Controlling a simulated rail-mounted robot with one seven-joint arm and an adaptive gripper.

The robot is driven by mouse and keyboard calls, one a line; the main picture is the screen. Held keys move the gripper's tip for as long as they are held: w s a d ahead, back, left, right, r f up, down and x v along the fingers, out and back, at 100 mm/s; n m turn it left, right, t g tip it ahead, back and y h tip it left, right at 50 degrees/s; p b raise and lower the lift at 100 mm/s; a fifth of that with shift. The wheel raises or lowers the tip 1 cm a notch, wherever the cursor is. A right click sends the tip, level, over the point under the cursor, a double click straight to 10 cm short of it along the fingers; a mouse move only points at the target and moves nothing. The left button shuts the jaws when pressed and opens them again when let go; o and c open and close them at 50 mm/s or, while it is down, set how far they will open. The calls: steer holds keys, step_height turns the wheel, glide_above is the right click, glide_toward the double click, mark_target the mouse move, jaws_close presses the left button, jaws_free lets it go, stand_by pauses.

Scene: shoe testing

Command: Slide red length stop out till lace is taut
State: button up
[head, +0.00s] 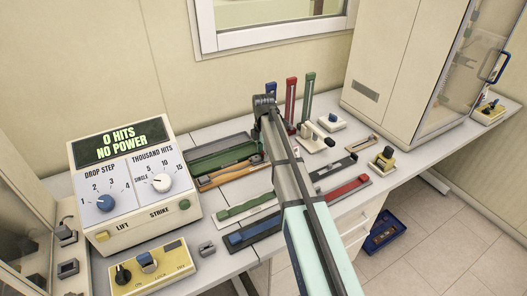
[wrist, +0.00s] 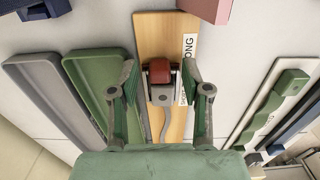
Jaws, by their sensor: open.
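A wooden board (wrist: 152,35) with a partly visible label ending in "ONG" lies below my wrist camera. A red block (wrist: 161,72), which looks like the length stop, sits on it in a dark grey holder. A grey strip, possibly the lace (wrist: 160,122), runs from the holder toward my palm with a slight bend; its near end is hidden. My gripper (wrist: 158,75) is open, with one finger on each side of the red block and visible gaps. In the head view the wooden board (head: 228,176) shows left of my arm, which hides the stop.
Green (wrist: 88,72) and grey (wrist: 38,82) trays lie left of the board. A green-blocked rail (wrist: 278,97) lies to the right. A pinkish block (wrist: 205,8) is at the board's far end. A control console (head: 130,185) stands left on the bench.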

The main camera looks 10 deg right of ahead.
jaws_close()
steer(key=shift+d, duration=0.2)
jaws_free()
steer(key=shift+w, duration=0.1)
step_height(320, 180, up, 12)
stand_by(0.7)
